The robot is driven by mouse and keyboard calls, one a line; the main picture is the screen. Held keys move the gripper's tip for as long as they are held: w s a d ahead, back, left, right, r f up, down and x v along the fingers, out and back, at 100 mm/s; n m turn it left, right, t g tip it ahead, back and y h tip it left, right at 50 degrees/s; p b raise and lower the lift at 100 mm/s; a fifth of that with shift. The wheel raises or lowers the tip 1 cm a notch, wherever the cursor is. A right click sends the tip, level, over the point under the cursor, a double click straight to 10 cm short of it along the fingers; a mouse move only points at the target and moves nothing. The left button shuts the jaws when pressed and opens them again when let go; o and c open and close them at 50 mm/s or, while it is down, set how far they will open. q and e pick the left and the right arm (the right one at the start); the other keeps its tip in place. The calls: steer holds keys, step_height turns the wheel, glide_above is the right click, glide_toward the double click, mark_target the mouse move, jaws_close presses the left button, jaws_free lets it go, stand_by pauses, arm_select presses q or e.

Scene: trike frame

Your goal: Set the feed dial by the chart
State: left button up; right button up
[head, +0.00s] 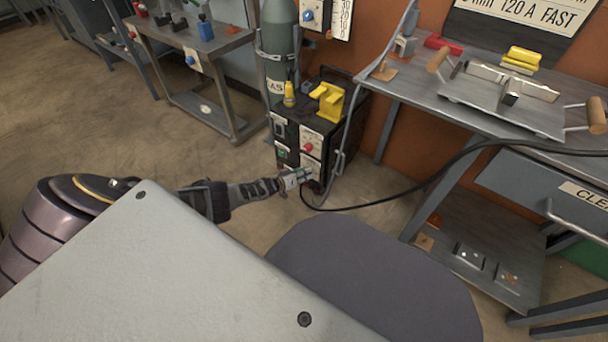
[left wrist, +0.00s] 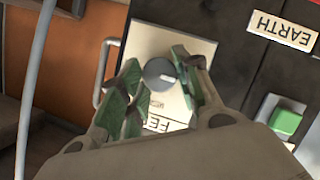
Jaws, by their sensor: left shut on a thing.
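In the left wrist view, the green-padded fingers of my left gripper (left wrist: 168,88) are shut on the round grey feed dial (left wrist: 158,72). The dial has a pale mark on its right side and sits on a cream plate (left wrist: 185,45). In the head view the gripper hides the dial. The chart (head: 525,14) is cut off at the top; "mm 120 A FAST" is readable. My right gripper is not in view.
A green button (left wrist: 286,122) and an EARTH label (left wrist: 283,29) are beside the plate. A black cable (head: 400,190) runs from the machine to the workbench (head: 410,85). The gas cylinder (head: 279,45) stands behind.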

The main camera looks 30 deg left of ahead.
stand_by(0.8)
arm_select(q)
steer(key=o, duration=1)
steer(key=shift+o, duration=0.2)
steer(key=shift+s+a, duration=0.15)
steer(key=shift+s, duration=0.2)
steer(key=v, duration=1.1)
stand_by(0.5)
steer(key=shift+s, duration=0.15)
stand_by(0.6)
